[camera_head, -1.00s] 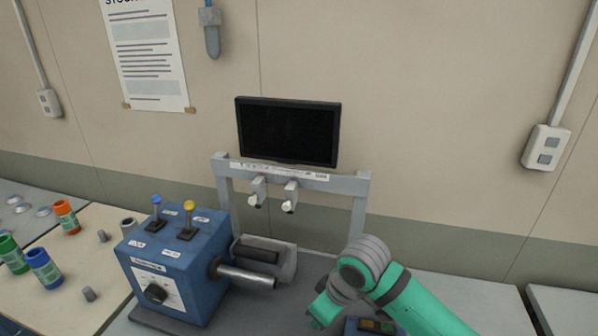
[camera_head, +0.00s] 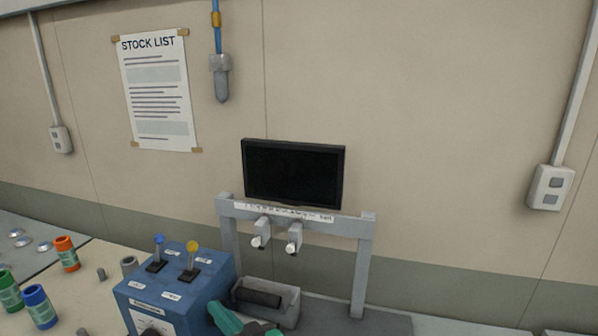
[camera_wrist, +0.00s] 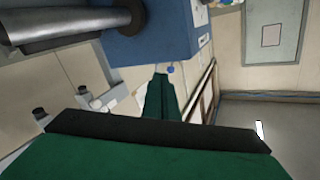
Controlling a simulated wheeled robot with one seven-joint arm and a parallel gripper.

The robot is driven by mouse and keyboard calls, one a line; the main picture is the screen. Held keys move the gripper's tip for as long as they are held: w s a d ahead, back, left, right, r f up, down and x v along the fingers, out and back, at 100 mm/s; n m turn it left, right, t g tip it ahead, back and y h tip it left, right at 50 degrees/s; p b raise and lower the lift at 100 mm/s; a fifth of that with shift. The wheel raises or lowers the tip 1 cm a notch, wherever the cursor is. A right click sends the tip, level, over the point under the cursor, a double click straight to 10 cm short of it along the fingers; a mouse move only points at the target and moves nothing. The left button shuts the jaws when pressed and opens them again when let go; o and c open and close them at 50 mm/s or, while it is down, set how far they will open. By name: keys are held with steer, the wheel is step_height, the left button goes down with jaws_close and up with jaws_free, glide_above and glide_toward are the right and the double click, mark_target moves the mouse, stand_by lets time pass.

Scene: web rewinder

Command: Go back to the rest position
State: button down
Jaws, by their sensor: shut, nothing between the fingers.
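My gripper (camera_wrist: 161,85) points into the wrist view with its dark green fingers together and nothing between them. In the head view, only a small green part of my arm or gripper shows at the bottom edge, in front of the rewinder's blue box (camera_head: 175,290); the rest is out of frame. The blue box, with a blue-knobbed lever (camera_head: 158,252) and a yellow-knobbed lever (camera_head: 190,259), also fills the upper middle of the wrist view (camera_wrist: 160,45). A metal roller (camera_wrist: 70,35) lies at its upper left.
A grey frame (camera_head: 362,265) with two white-tipped brackets stands behind the box, below a dark monitor (camera_head: 293,174). An orange spool (camera_head: 67,254), a green spool (camera_head: 9,292) and a blue spool (camera_head: 39,306) stand on the table at left.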

steer(key=s+d+f+m+t+h, duration=0.1)
steer(key=s+d+f+m+h, duration=0.2)
steer(key=s+f, duration=0.2)
steer(key=s+d+f+m+t+h, duration=0.2)
steer(key=s+d+f+m+h, duration=0.1)
steer(key=s+f, duration=0.3)
steer(key=s+d+f+m+t+h, duration=0.1)
steer(key=s+d+f+m+h, duration=0.2)
steer(key=s+f, duration=0.3)
steer(key=shift+f+m+h, duration=0.5)
steer(key=shift+f+h, duration=0.4)
steer(key=shift+f, duration=0.05)
steer(key=s+d+f+n, duration=0.1)
steer(key=s+d, duration=0.3)
steer(key=s, duration=0.7)
steer(key=s+d+f+n+g+h, duration=0.1)
steer(key=s+d+n, duration=0.3)
steer(key=s, duration=0.7)
steer(key=shift+s+d+f+n, duration=0.3)
steer(key=shift+d+f, duration=0.05)
steer(key=shift+f, duration=0.05)
steer(key=shift+w, duration=0.15)
